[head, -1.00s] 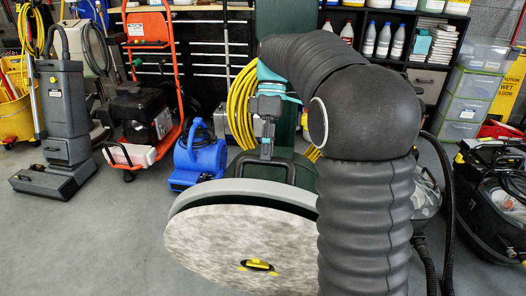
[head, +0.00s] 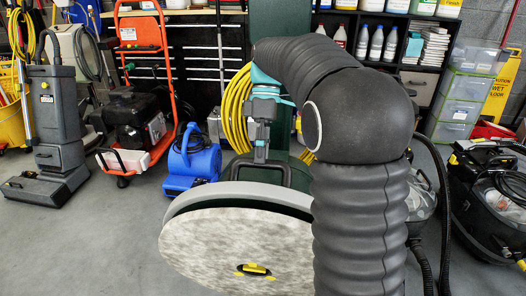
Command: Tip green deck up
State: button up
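The green deck (head: 243,199) of a floor machine stands tipped up in front of me in the head view. Its grey rim (head: 190,198) runs along the top. A mottled off-white round pad (head: 215,250) on its underside faces me, with a black and yellow centre piece (head: 255,270). My gripper (head: 262,157) is above the deck's upper edge, with its fingers closed at a black loop handle (head: 286,166) behind the rim. My arm hides the deck's right side, and the lower pad edge is near the frame's bottom.
A blue blower (head: 192,162) stands just left of the deck. An orange-framed machine (head: 140,35) and a grey upright machine (head: 58,130) are farther left. Black machines (head: 485,205) stand at right, with hoses behind my arm. Bare floor (head: 100,250) lies at front left.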

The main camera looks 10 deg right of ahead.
jog(key=s+d+r+t+y+b, duration=0.1)
jog(key=d+r+t+b, duration=0.15)
jog(key=r, duration=0.35)
jog(key=s+d+r+t+y+b, duration=0.1)
jog(key=s+d+r+t+b, duration=0.1)
jog(key=r+t+b, duration=0.3)
jog(key=shift+g, duration=0.55)
jog(key=x, duration=1.2)
jog(key=shift+w+a+f, duration=0.15)
jog(key=shift+w+a, duration=0.15)
grip_shut()
